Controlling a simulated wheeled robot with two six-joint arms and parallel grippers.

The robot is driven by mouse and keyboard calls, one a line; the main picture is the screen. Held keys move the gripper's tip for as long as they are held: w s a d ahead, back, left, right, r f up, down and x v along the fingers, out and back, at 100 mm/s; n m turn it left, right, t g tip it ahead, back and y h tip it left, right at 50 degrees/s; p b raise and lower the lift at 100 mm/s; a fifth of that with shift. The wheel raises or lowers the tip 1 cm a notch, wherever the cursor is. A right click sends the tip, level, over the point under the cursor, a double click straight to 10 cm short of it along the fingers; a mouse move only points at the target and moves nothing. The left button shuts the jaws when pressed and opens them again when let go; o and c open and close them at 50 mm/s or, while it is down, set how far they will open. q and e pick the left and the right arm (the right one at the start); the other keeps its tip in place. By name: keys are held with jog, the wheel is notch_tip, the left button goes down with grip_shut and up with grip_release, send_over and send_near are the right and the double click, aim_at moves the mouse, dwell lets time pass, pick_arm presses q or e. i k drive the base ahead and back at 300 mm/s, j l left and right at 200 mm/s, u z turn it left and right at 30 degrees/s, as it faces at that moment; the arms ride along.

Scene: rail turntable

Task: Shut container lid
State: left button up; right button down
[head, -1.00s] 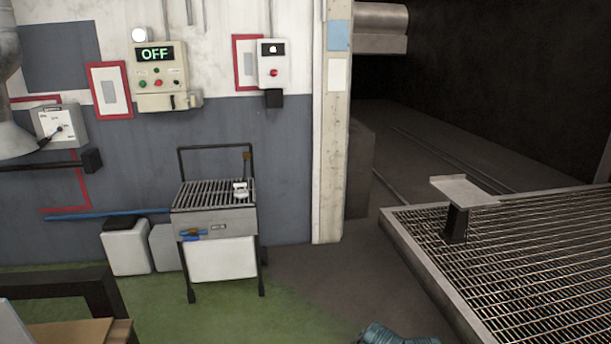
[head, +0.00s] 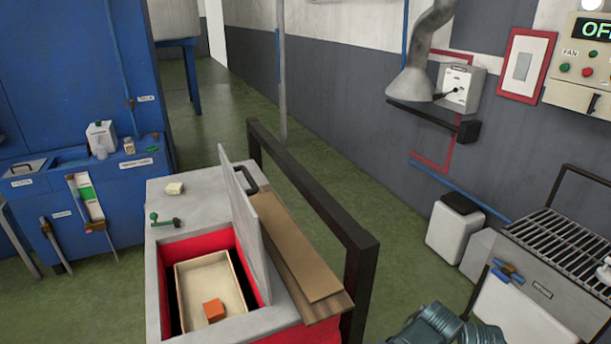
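The container (head: 156,270) is a grey-topped chest with a red inside, at the lower middle of the head view. Its grey lid (head: 247,228) stands raised, nearly upright, along the right side of the opening, with a dark handle (head: 246,177) at its far end. Inside the opening is a cream tray (head: 234,278) holding an orange block (head: 213,310). My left gripper is not in view.
A pale block (head: 175,189) and a green-handled lever (head: 164,220) are on the chest top. Brown boards (head: 295,250) and a black frame (head: 330,225) stand right of the lid. A grill cart (head: 570,240) is at right, blue cabinets (head: 70,90) at left. Green floor lies between.

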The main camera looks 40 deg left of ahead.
aim_at(246, 216)
jog(key=i+l+u, duration=0.1)
jog(key=u, duration=0.3)
jog(key=i+l+u, duration=0.15)
jog(key=u, duration=0.25)
jog(key=i+l+u, duration=0.2)
jog(key=u, duration=0.2)
jog(key=i+l+u, duration=0.1)
jog(key=l+u, duration=0.3)
jog(key=i+l+u, duration=0.1)
jog(key=u, duration=0.3)
jog(key=l+u, duration=0.25)
jog(key=i+l+u, duration=0.1)
jog(key=l+u, duration=0.15)
